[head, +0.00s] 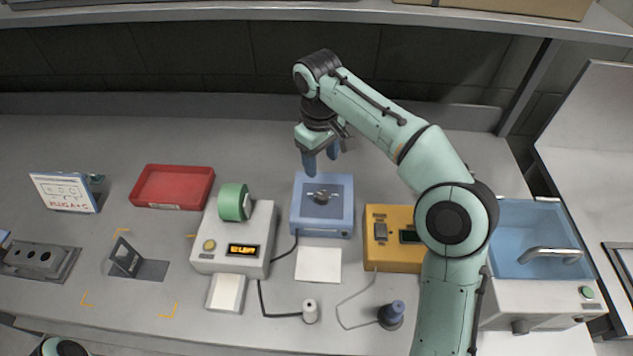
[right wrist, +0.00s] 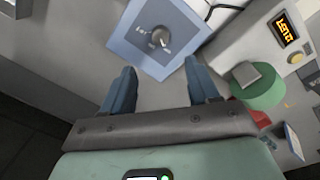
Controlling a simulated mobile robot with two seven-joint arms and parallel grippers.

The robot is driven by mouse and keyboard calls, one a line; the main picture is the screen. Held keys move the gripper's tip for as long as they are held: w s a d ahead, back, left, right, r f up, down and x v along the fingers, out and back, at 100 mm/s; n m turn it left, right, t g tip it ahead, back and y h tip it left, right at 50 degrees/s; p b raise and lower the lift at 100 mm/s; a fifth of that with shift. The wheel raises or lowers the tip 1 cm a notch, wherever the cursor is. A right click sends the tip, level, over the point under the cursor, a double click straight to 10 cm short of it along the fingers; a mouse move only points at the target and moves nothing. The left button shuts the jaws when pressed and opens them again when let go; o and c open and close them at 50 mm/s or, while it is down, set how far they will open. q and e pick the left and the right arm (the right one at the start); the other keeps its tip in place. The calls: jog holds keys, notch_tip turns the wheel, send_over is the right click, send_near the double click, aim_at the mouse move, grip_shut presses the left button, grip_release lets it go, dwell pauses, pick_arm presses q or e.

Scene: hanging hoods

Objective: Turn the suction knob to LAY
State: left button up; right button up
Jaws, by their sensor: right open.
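The blue suction box (head: 339,229) stands on the bench, with a dark panel on top and a small round grey knob (head: 322,196) in its middle. In the right wrist view the knob (right wrist: 160,38) shows with a pale mark on it and small lettering to its left, too small to read surely. My right gripper (head: 322,162) hovers above and behind the box, pointing down. Its two blue fingers (right wrist: 159,69) are apart with nothing between them, and the knob lies beyond the tips, untouched. My left gripper is not in view.
A white device (head: 210,259) with a green roll (head: 234,202) stands left of the box. A yellow unit (head: 390,262) is close on its right. A white sheet (head: 318,265) lies in front.

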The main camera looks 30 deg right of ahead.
aim_at(323, 195)
jog(key=f+b, duration=0.1)
jog(key=f, duration=0.6)
jog(key=f+b, duration=0.1)
jog(key=f, duration=0.3)
jog(key=shift+s+d+f+b, duration=0.1)
jog(key=shift+s+d+b, duration=0.05)
jog(key=shift+d+b, duration=0.15)
jog(key=shift+f, duration=0.6)
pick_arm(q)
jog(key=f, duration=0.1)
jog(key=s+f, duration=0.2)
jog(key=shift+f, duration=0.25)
pick_arm(e)
jog(key=c, duration=1)
